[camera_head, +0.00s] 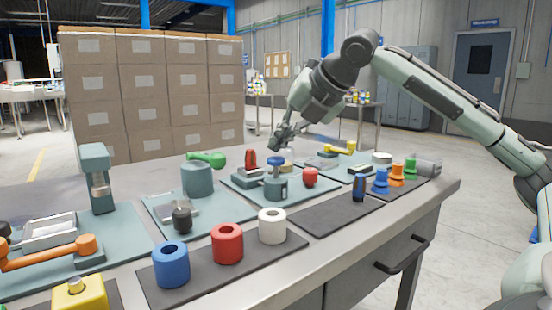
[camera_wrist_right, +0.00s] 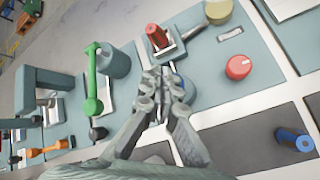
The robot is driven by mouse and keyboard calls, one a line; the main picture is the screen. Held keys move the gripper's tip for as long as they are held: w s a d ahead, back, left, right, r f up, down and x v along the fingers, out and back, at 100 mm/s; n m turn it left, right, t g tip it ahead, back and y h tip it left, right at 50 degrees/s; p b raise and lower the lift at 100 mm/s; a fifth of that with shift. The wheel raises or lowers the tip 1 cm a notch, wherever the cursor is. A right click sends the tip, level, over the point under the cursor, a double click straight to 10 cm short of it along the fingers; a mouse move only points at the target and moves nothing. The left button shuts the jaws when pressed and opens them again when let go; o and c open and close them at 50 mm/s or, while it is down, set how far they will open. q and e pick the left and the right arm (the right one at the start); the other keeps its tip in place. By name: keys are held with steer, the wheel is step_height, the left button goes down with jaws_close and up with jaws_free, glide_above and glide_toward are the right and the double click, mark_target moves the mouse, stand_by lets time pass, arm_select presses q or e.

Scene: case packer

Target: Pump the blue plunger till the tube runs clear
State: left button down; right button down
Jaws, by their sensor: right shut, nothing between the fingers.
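The blue plunger (camera_head: 276,161) stands upright on a round teal pump body (camera_head: 275,189) on a teal mat in the middle of the bench. My right gripper (camera_head: 277,144) is shut and empty, just above the plunger's blue top in the head view. I cannot tell whether it touches. In the right wrist view my gripper (camera_wrist_right: 165,82) covers most of the pump. A pale, yellowish cylinder (camera_head: 288,154) stands behind the plunger and also shows in the wrist view (camera_wrist_right: 218,11). I cannot make out a tube or its contents. My left gripper is out of view.
On the same mat are a red piece (camera_head: 249,159) and a red knob (camera_head: 310,177). A green-handled teal cylinder (camera_head: 197,181) stands left. Blue, red and white rings (camera_head: 272,228) stand in front. Blue, orange and green pieces (camera_head: 396,176) stand right.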

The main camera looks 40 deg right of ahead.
mark_target(277, 158)
steer(key=shift+f, duration=0.35)
steer(key=shift+f+b, duration=1.1)
steer(key=shift+f, duration=0.25)
stand_by(1.0)
steer(key=shift+r+p, duration=1.75)
steer(key=shift+p, duration=0.1)
steer(key=shift+r, duration=0.15)
step_height(277, 158, up, 5)
steer(key=p, duration=0.5)
